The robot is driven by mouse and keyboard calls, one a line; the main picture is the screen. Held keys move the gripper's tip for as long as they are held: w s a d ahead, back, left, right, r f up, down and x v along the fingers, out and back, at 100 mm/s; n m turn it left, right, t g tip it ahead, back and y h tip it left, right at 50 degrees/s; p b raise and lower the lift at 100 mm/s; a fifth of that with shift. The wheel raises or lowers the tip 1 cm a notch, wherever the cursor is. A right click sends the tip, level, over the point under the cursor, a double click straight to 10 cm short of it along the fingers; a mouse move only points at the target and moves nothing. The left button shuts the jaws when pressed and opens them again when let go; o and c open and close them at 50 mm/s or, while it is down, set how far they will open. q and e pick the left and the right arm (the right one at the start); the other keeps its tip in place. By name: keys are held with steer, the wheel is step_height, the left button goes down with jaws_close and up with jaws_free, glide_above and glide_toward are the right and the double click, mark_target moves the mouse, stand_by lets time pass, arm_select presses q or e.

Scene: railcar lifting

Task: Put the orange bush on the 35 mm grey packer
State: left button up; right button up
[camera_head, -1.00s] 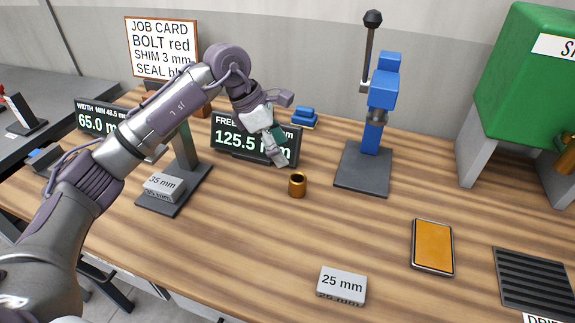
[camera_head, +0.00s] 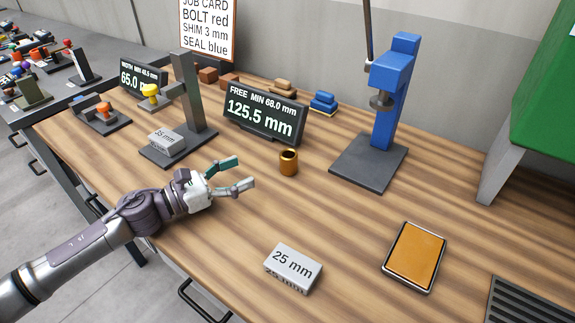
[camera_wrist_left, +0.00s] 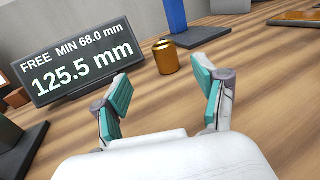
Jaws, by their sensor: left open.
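The orange bush (camera_head: 288,163), a short golden-orange cylinder with a dark bore, stands upright on the wooden bench in front of the 125.5 mm display. The 35 mm grey packer (camera_head: 167,140) lies on the dark base of a grey post stand, left of the bush. My left gripper (camera_head: 245,172) is open and empty, low over the bench, left of the bush and apart from it. Its fingers point towards the bush. In the left wrist view the bush (camera_wrist_left: 166,57) stands beyond the gap between the open fingers. My right gripper is not in view.
The 125.5 mm display (camera_head: 263,114) stands behind the bush. A blue press (camera_head: 390,105) on a dark base is to the right. A 25 mm packer (camera_head: 293,268) and an orange-topped tray (camera_head: 414,256) lie nearer the front. The bench between them is clear.

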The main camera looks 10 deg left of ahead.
mark_target(287, 154)
arm_select(q)
steer(key=p+x, duration=0.2)
steer(key=x, duration=0.5)
steer(key=shift+w+d+r, duration=0.1)
steer(key=shift+w+d, duration=0.3)
steer(key=shift+d, duration=0.05)
steer(key=p+x, duration=0.2)
steer(key=x, duration=0.2)
steer(key=shift+d, duration=0.25)
steer(key=shift+w+d, duration=0.2)
steer(key=shift+c, duration=0.3)
jaws_close()
